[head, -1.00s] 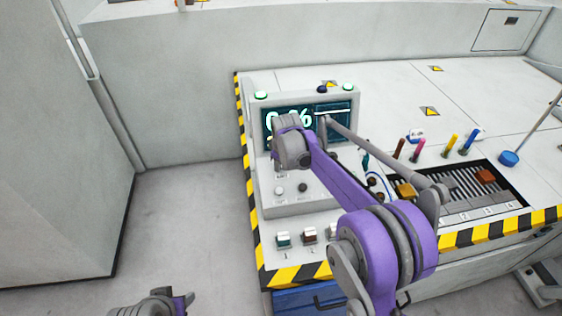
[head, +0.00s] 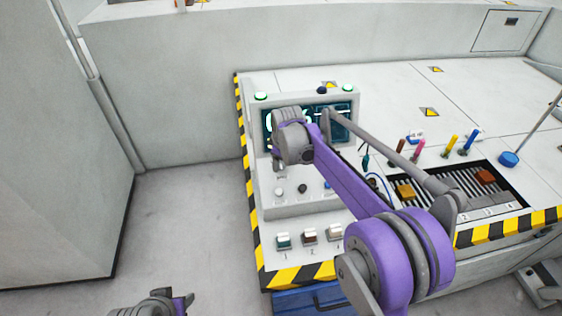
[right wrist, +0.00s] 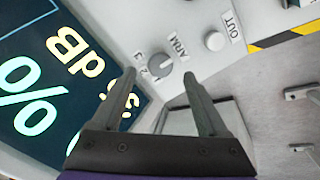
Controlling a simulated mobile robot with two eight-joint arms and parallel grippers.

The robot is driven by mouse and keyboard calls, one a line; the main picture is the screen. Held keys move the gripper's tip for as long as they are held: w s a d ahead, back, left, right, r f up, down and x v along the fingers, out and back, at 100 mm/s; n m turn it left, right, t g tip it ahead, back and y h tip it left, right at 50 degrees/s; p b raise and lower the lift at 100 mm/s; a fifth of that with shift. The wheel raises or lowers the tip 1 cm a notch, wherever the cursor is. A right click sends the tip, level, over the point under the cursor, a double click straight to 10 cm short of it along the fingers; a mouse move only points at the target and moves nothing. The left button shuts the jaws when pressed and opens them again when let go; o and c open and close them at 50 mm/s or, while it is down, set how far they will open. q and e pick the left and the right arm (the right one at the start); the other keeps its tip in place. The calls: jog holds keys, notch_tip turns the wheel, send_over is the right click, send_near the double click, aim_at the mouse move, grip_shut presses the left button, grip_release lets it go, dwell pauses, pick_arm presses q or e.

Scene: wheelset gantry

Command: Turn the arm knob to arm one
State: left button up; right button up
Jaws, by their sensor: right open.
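The grey arm knob (right wrist: 160,66) is on the pale console panel in the right wrist view, next to the printed word ARM and small numerals, some hard to read. Its pointer setting is not clear to me. My right gripper (right wrist: 159,75) is open, with its fingertips on either side of the knob in the picture; I cannot tell whether they touch it. In the head view my right wrist covers the knob and part of the lit display (head: 335,111). My left gripper (head: 178,303) is at the bottom left edge, far from the console, mostly cut off.
A white button (right wrist: 213,41) labelled OUT sits beside the arm knob. Lower on the console are a dark knob (head: 302,188) and several square switches (head: 283,240). A slotted tray (head: 512,197) and coloured pegs (head: 451,144) are to the right. The floor at left is clear.

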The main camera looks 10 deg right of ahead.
jog(key=v, duration=0.7)
jog(key=shift+r, duration=0.15)
jog(key=shift+s, duration=0.1)
jog(key=s+d+m, duration=0.2)
jog(key=s+m, duration=0.1)
jog(key=s, duration=0.7)
jog(key=s+d+m, duration=0.2)
jog(key=s, duration=0.7)
jog(key=s+f+m, duration=0.2)
jog(key=s+f, duration=0.2)
jog(key=s, duration=0.3)
jog(key=s+d+f+m+t, duration=0.1)
jog(key=s+f+m, duration=0.2)
jog(key=s+f, duration=0.2)
jog(key=s, duration=0.3)
